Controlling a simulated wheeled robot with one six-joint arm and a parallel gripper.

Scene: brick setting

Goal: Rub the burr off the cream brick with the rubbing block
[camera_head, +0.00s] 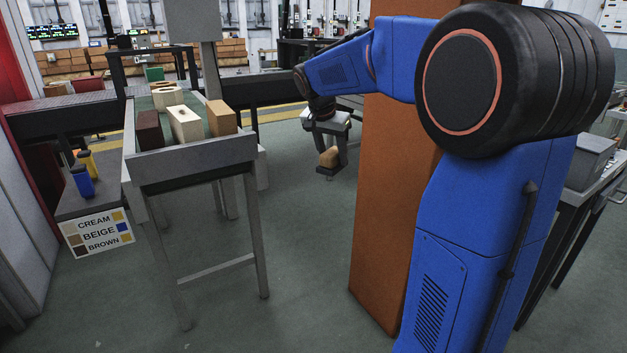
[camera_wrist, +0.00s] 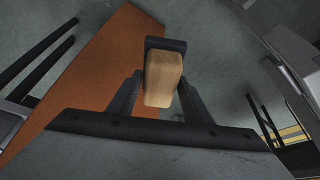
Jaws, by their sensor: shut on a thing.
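The cream brick (camera_head: 186,124) stands on the grey-framed stand (camera_head: 190,158) at the left, between a dark brown brick (camera_head: 149,131) and a tan brick (camera_head: 221,118). A small dark mark shows on its top; I cannot tell whether this is the burr. My gripper (camera_head: 329,150) is shut on the rubbing block (camera_head: 329,158), a tan wooden grip on a dark base. The rubbing block also shows between the fingers in the wrist view (camera_wrist: 160,80). My gripper is in the air right of the stand, well apart from the cream brick.
More bricks (camera_head: 166,97) sit farther back on the line. An orange-brown column (camera_head: 376,230) rises right of my gripper. Open floor lies between.

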